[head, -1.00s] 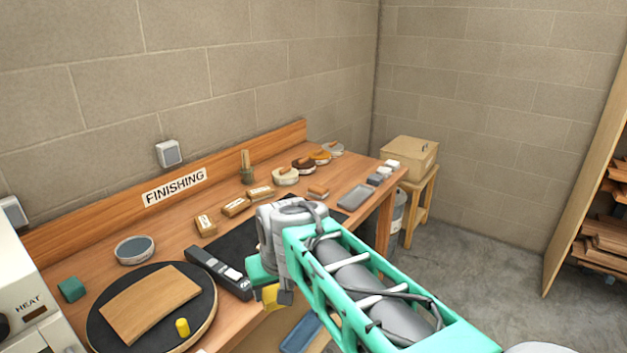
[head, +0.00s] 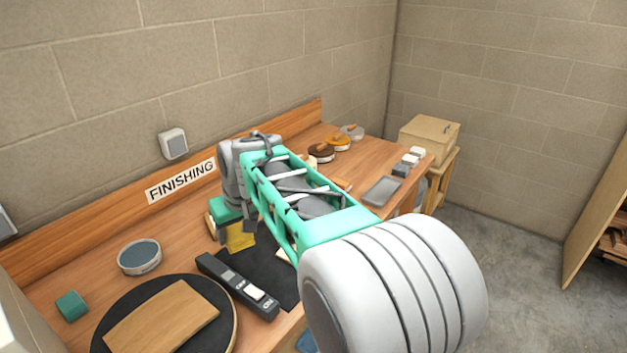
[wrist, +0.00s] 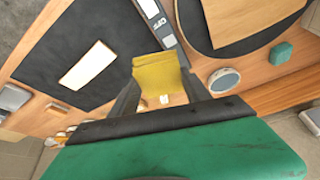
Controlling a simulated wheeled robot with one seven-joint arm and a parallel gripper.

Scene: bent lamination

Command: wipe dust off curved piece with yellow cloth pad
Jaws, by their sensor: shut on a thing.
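The curved wooden piece (head: 162,318) lies on a round black turntable (head: 228,335) at the lower left of the head view. Part of it also shows at the top of the wrist view (wrist: 245,20). My gripper (wrist: 153,105) is shut on the yellow cloth pad (wrist: 158,72). In the head view the pad (head: 240,236) hangs below my wrist, over the bench, to the right of and apart from the curved piece. Dust on the piece cannot be made out.
A black device with a white switch (head: 238,287) lies between the pad and the turntable. A round grey-topped tin (head: 140,257) and a green block (head: 71,305) stand left. A black mat (head: 275,275) lies under my arm. The finishing sign (head: 181,180) is on the backboard.

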